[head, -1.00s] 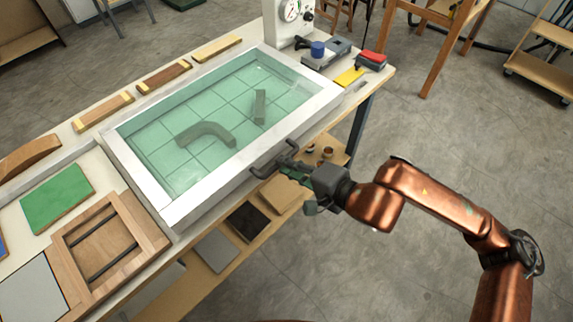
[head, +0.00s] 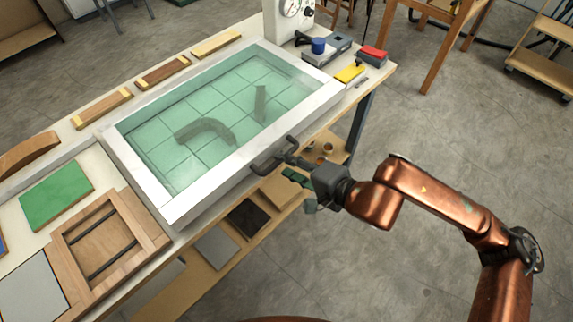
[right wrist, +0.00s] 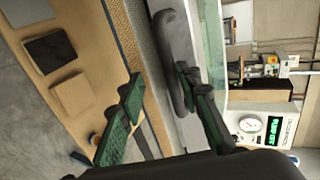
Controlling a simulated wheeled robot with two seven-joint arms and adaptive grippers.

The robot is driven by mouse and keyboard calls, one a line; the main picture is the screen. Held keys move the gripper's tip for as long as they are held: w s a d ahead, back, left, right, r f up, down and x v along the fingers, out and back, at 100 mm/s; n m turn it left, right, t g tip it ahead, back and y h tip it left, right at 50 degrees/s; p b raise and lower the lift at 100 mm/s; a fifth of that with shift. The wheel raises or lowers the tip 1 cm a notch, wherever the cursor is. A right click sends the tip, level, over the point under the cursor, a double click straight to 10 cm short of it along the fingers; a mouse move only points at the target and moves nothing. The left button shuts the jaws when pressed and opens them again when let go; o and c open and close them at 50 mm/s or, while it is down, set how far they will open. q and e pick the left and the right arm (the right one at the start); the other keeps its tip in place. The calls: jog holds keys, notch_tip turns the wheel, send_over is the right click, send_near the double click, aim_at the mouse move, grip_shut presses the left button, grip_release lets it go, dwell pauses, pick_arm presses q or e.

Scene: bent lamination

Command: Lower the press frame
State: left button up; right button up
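The press frame (head: 140,181) is a white rectangular frame with a clear green, gridded sheet, lying low and nearly flat over the bench. A curved dark piece (head: 206,127) and a short straight dark piece (head: 260,103) show through the sheet. A black bar handle (head: 268,164) sticks out from its front side; it also shows in the right wrist view (right wrist: 165,52). My right gripper (head: 293,168) is at the handle's right end, its green-padded fingers (right wrist: 120,120) spread apart. I cannot tell whether a finger touches the handle. My left gripper is not in view.
A gauge box (head: 288,20) and a blue-knobbed device (head: 318,48) stand at the bench's back right. Wood forms (head: 164,74) line the far edge. A green board (head: 57,197) and a wooden frame (head: 108,238) lie left. A lower shelf (head: 185,290) holds flat boards.

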jog(key=v, duration=1.2)
jog(key=shift+a, duration=0.1)
